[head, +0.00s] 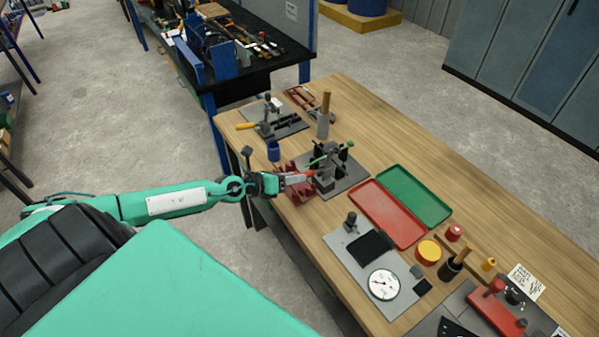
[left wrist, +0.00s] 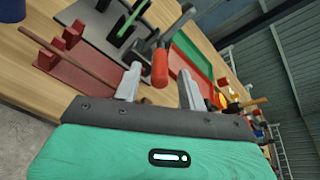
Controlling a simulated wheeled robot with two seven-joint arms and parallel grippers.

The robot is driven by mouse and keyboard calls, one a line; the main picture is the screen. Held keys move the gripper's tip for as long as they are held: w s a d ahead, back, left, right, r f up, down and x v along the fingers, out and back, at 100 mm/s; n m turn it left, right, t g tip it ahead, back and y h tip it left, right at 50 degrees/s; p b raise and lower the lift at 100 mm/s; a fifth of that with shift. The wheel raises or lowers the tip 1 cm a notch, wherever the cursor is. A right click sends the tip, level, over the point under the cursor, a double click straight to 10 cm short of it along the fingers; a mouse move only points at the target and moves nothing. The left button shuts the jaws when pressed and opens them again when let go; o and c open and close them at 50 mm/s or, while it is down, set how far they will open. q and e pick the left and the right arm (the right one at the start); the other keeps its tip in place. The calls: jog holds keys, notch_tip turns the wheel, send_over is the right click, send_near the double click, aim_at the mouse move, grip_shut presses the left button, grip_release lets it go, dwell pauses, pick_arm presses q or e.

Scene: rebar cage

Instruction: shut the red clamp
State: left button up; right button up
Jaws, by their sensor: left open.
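The red clamp shows its red handle (left wrist: 160,66) in the left wrist view, with a dark metal lever (left wrist: 181,18) running up and right from it. In the head view the red handle (head: 297,178) is partly covered by my gripper, beside the dark fixture on its grey plate (head: 352,181). My left gripper (head: 299,181) is at the handle. In the left wrist view its two fingers are apart (left wrist: 160,88), with the handle's end showing between them. I cannot tell whether they touch it. The clamp's far end is unclear. My right gripper is not in view.
A green-handled bar (head: 326,154) stands close by on the same fixture. A dark red rack (left wrist: 80,75) with a rod lies beside my left fingers. Red (head: 384,212) and green trays (head: 412,195) lie right of the fixture. A wooden-handled tool (head: 325,112) stands behind.

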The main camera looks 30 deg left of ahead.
pick_arm(q)
jog(key=shift+x, duration=1.4)
jog(key=shift+c, duration=0.3)
grip_shut()
